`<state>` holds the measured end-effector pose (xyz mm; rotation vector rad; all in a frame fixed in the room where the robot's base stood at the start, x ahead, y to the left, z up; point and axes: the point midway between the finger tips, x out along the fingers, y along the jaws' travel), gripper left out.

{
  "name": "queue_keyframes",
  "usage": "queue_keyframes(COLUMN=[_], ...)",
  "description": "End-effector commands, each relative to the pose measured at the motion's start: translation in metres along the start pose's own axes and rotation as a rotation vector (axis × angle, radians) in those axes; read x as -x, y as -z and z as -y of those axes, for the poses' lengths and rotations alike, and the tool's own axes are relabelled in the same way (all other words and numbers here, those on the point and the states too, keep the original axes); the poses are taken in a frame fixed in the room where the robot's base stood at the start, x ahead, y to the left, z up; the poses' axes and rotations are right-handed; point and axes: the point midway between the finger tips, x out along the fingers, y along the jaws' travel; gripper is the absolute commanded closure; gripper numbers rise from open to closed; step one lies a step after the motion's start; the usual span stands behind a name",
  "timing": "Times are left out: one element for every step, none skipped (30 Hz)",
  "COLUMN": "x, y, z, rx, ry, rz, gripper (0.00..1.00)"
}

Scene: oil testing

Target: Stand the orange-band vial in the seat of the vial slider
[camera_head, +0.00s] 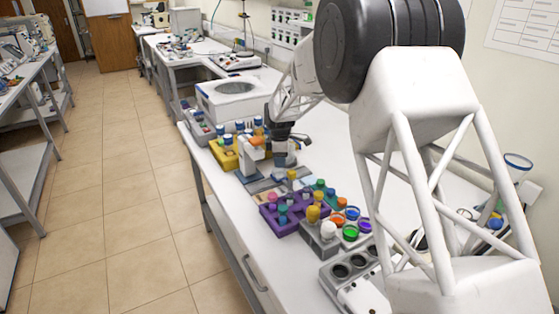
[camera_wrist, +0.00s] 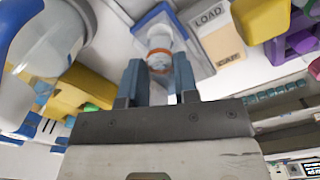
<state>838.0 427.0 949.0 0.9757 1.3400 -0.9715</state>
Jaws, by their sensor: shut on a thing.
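The orange-band vial (camera_wrist: 159,42) shows in the wrist view, pale with an orange ring, between the tips of my gripper (camera_wrist: 157,75). My gripper is shut on it. Behind the vial is the blue-edged vial slider (camera_wrist: 189,45), beside a plate reading LOAD. The vial overlaps the slider in this view. I cannot tell whether its base touches the seat, which is hidden. In the head view my gripper (camera_head: 284,150) is low over the bench, beside the white device with an orange top (camera_head: 249,160); the vial is not clear there.
A yellow rack (camera_head: 224,156) with blue-capped vials stands left of my gripper. A purple rack (camera_head: 285,223) with coloured caps and a grey holder (camera_head: 320,240) stand nearer. A white machine (camera_head: 232,97) is behind. The white device (camera_wrist: 45,60) is close at the wrist view's left.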

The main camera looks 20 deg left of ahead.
Motion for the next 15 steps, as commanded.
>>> queue_keyframes(x=[0.0002, 0.0001, 0.0001, 0.0, 0.0, 0.0, 0.0, 0.0, 0.0, 0.0, -0.0001, -0.0001, -0.0001, -0.0001, -0.0001], y=[0.0, 0.0, 0.0, 0.0, 0.0, 0.0, 0.0, 0.0, 0.0, 0.0, 0.0, 0.0, 0.0, 0.0, 0.0], z=[0.0, 0.0, 0.0, 0.0, 0.0, 0.0, 0.0, 0.0, 0.0, 0.0, 0.0, 0.0, 0.0, 0.0, 0.0], rx=[0.0, 0.0, 0.0, 0.0, 0.0, 0.0, 0.0, 0.0, 0.0, 0.0, 0.0, 0.0, 0.0, 0.0, 0.0], ry=[0.0, 0.0, 0.0, 0.0, 0.0, 0.0, 0.0, 0.0, 0.0, 0.0, 0.0, 0.0, 0.0, 0.0, 0.0], rz=[0.0, 0.0, 0.0, 0.0, 0.0, 0.0, 0.0, 0.0, 0.0, 0.0, 0.0, 0.0, 0.0, 0.0, 0.0], gripper=[0.94, 0.94, 0.94, 0.94, 0.94, 0.94, 0.94, 0.69, 0.63, 0.58, 0.54, 0.47, 0.43, 0.42, 0.42])
